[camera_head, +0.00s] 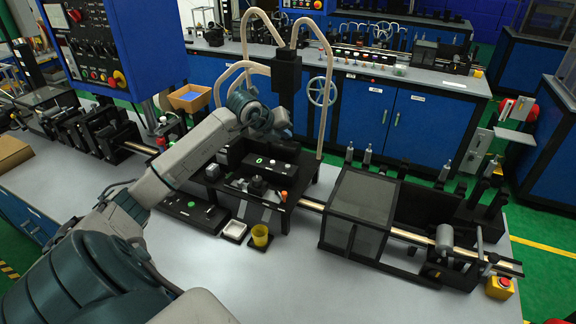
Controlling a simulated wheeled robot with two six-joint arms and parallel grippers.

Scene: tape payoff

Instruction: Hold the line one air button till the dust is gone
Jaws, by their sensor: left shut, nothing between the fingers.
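My left arm reaches from the lower left over the dark workstation in the middle, with its wrist above the rear of the station. My left gripper (237,151) is shut and empty. It is dark against dark parts below the wrist and partly hidden, so I cannot tell whether its tips touch anything. A black box (284,171) with a small green-lit button (259,161) stands just right of it. A flat black control box (194,209) with small green buttons lies in front, left. No label is readable, and I cannot make out dust. My right gripper is not in view.
A yellow cup (260,237) and a white square dish (234,231) stand at the station's front. A guarded black unit (357,214) stands right. Pale hoses (328,85) arch behind the wrist. A blue control cabinet (151,43) rises left. The front grey bench (290,290) is clear.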

